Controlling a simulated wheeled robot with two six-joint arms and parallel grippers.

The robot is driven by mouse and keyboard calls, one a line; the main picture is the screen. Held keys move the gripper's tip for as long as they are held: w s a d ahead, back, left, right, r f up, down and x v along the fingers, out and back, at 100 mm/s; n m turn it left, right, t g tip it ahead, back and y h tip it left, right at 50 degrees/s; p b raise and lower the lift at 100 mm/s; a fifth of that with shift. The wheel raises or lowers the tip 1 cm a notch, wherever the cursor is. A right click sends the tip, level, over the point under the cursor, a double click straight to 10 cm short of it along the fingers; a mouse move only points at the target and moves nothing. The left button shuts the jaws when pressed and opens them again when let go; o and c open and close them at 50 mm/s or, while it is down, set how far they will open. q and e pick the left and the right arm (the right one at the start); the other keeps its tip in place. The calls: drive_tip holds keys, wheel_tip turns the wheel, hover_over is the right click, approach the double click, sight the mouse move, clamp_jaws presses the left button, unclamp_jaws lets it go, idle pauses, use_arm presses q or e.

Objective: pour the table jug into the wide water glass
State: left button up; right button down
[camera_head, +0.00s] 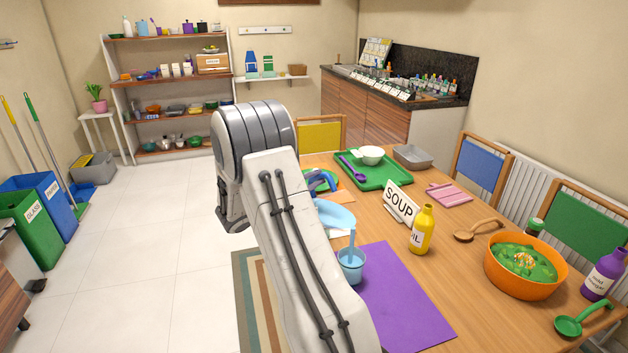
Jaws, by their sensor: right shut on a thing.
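The table jug (336,214) is light blue and tilted over, partly hidden behind my right arm. A pale blue stream (351,243) runs down from its right-hand end into the wide water glass (350,275). The glass is light blue and stands upright at the left of the purple mat (405,300), its left side close to my arm's outline. My right arm fills the middle of the view and covers the right gripper's fingers, which are shut on the jug. My left gripper is not in view.
A yellow oil bottle (422,230) and a soup sign (400,203) stand right of the jug. Farther right are a wooden spoon (478,231) and an orange bowl (525,268) of green soup. A green tray (374,172) lies behind. The mat's right part is clear.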

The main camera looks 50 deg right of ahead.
drive_tip(key=shift+s+r+b, duration=0.1)
drive_tip(key=shift+r+b, duration=0.1)
drive_tip(key=shift+b, duration=0.45)
idle(0.9)
drive_tip(key=shift+w+p, duration=0.25)
drive_tip(key=shift+p, duration=0.25)
drive_tip(key=w+n+p, duration=0.2)
drive_tip(key=n, duration=0.1)
drive_tip(key=shift+f, duration=0.4)
drive_tip(key=shift+w+d+f+n+p, duration=0.1)
drive_tip(key=shift+w+f+n+p, duration=0.1)
drive_tip(key=shift+n+p, duration=0.1)
drive_tip(key=shift+f, duration=0.15)
